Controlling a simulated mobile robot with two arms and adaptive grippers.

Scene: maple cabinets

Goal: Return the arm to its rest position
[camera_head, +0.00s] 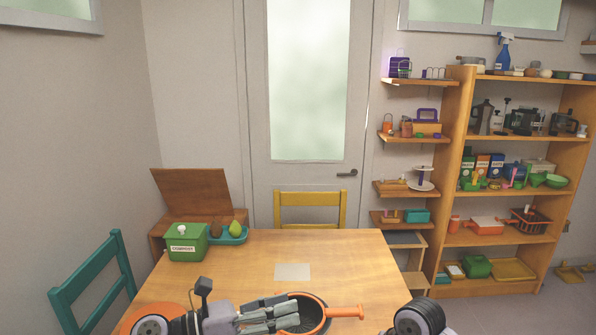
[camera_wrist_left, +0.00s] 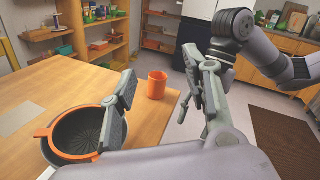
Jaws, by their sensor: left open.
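My left gripper (camera_head: 288,312) is low in the head view, over the near part of the wooden table (camera_head: 345,262). Its fingers are apart and empty in the left wrist view (camera_wrist_left: 157,90). A dark pan or strainer with an orange rim and handle (camera_head: 345,311) is beside and partly behind the fingers. It also shows at the lower left of the left wrist view (camera_wrist_left: 85,132). A grey joint of my right arm (camera_head: 419,317) shows at the bottom right; no right gripper can be made out.
On the table's far left are a green compost box (camera_head: 187,243) and a blue tray with a pear (camera_head: 235,229). An orange cup (camera_wrist_left: 157,85) stands near a table edge. Chairs, teal (camera_head: 95,272) and yellow (camera_head: 310,198), adjoin the table. A filled shelf (camera_head: 458,150) stands right.

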